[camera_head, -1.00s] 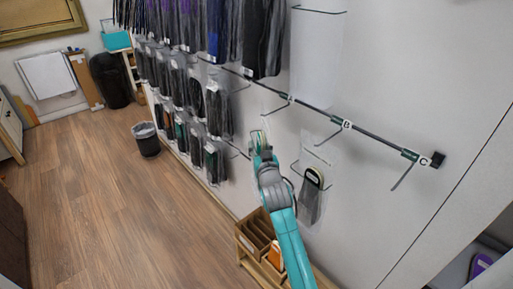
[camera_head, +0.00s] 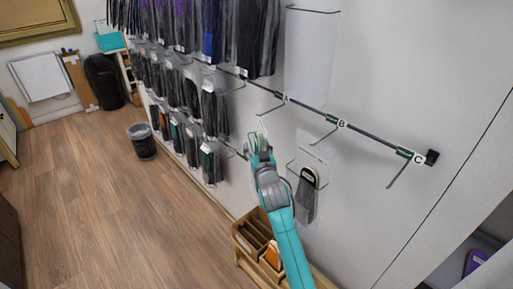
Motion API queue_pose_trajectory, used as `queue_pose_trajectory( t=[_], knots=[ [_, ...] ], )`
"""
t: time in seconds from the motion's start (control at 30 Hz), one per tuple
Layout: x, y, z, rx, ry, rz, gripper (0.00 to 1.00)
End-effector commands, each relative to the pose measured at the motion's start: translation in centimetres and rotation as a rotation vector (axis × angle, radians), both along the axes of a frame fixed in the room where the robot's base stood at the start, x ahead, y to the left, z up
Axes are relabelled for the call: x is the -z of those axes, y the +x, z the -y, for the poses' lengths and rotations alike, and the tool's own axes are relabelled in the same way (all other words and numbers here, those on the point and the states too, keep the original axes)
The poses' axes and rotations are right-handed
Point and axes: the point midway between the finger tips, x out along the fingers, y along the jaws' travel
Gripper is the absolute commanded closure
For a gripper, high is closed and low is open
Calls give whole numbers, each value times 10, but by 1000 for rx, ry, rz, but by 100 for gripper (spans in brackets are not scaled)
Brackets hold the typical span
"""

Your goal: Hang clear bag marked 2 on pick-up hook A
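Hook A (camera_head: 272,108) sticks out from the dark rail on the wall, with its small label at the rail. No bag can be made out on it. My gripper (camera_head: 257,141) is just below hook A, at the end of my teal arm. A faint pale, see-through shape shows at its fingertips; I cannot tell whether it is a clear bag, and the fingers are too small to read. A clear bag with a dark insole (camera_head: 307,194) hangs on a lower wall hook, to the right of my gripper. No mark 2 is legible anywhere.
Hook B (camera_head: 325,136) and hook C (camera_head: 398,174) on the rail look empty. Packed bags (camera_head: 214,110) hang in rows to the left. A wooden box with compartments (camera_head: 246,243) stands below my arm. A bin (camera_head: 142,142) stands on the open floor.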

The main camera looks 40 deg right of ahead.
Motion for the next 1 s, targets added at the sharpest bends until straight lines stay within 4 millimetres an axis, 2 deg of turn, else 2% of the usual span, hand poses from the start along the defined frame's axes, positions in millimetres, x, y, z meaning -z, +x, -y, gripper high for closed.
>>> queue_pose_trajectory(
  t=[0.33, 0.47, 1.0],
  knots=[
    [1, -1, -1, 0, 0, -1, 28],
    [1, -9, -5, 0, 0, -1, 28],
    [1, -89, -48, -1, 0, -1, 28]
  ],
)
